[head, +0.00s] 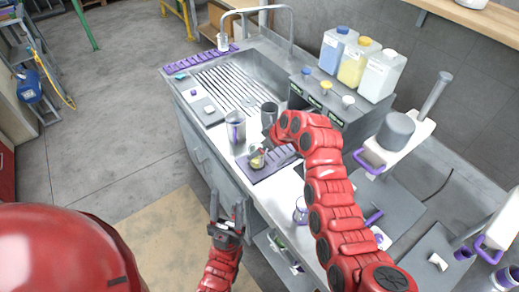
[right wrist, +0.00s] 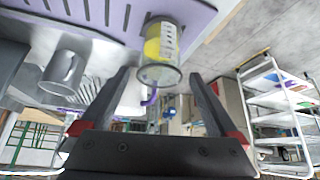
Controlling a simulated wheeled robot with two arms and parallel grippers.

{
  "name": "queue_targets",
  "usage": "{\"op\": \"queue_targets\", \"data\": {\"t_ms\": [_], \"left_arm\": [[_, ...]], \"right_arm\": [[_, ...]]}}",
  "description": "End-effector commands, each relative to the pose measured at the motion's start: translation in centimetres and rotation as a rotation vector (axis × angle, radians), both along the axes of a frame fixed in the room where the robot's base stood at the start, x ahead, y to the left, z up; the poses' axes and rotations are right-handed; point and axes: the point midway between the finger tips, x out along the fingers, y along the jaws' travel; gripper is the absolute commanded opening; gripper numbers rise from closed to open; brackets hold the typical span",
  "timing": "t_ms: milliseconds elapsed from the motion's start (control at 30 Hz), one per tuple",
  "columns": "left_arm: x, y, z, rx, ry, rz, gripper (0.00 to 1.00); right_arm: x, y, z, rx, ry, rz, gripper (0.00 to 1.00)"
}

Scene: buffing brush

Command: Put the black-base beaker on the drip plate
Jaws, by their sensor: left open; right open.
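A clear beaker with yellow contents and a dark ring at one end (head: 257,160) is at the left part of the purple slotted drip plate (head: 262,176) on the counter. In the right wrist view the beaker (right wrist: 160,50) is ahead of and between the fingers of my open right gripper (right wrist: 160,82), against the drip plate (right wrist: 90,14). I cannot tell whether the fingers touch it. In the head view my right arm hides most of that gripper. My left gripper (head: 228,213) is open and empty, in front of the counter.
A purple-marked beaker (head: 300,212) stands nearer on the counter. Bottles (head: 357,62) stand on a grey unit at the back. A white stand with a grey pot (head: 396,130) is at right.

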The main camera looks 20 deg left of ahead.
Motion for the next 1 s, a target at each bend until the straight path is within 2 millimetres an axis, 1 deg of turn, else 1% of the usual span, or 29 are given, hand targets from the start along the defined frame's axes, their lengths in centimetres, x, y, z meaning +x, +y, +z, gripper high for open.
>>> {"op": "queue_targets", "data": {"t_ms": [33,133,267,400,500,600,700,1000], "left_arm": [[0.0,0.0,-0.6,0.0,0.0,0.0,0.5],[0.0,0.0,-1.3,0.0,0.0,0.0,0.5],[0.0,0.0,-2.3,0.0,0.0,0.0,0.5],[0.0,0.0,-3.4,0.0,0.0,0.0,0.5],[0.0,0.0,-2.6,0.0,0.0,0.0,0.5],[0.0,0.0,-2.5,0.0,0.0,0.0,0.5],[0.0,0.0,-2.5,0.0,0.0,0.0,0.5],[0.0,0.0,-2.5,0.0,0.0,0.0,0.5]], "right_arm": [[0.0,-0.3,0.3,0.005,-0.007,-0.003,0.96],[-0.3,-1.2,1.4,0.004,-0.007,-0.005,0.96],[-0.8,-2.5,3.5,0.003,-0.007,-0.005,0.96],[-1.3,-3.8,6.0,0.004,-0.008,-0.005,0.96],[-1.8,-4.6,7.8,0.002,-0.003,-0.002,0.96],[-1.9,-5.1,8.5,0.001,-0.003,-0.004,0.96],[-2.1,-5.3,8.8,0.0,-0.002,-0.003,0.96],[-2.1,-5.4,8.8,0.001,-0.001,-0.003,0.96]]}}
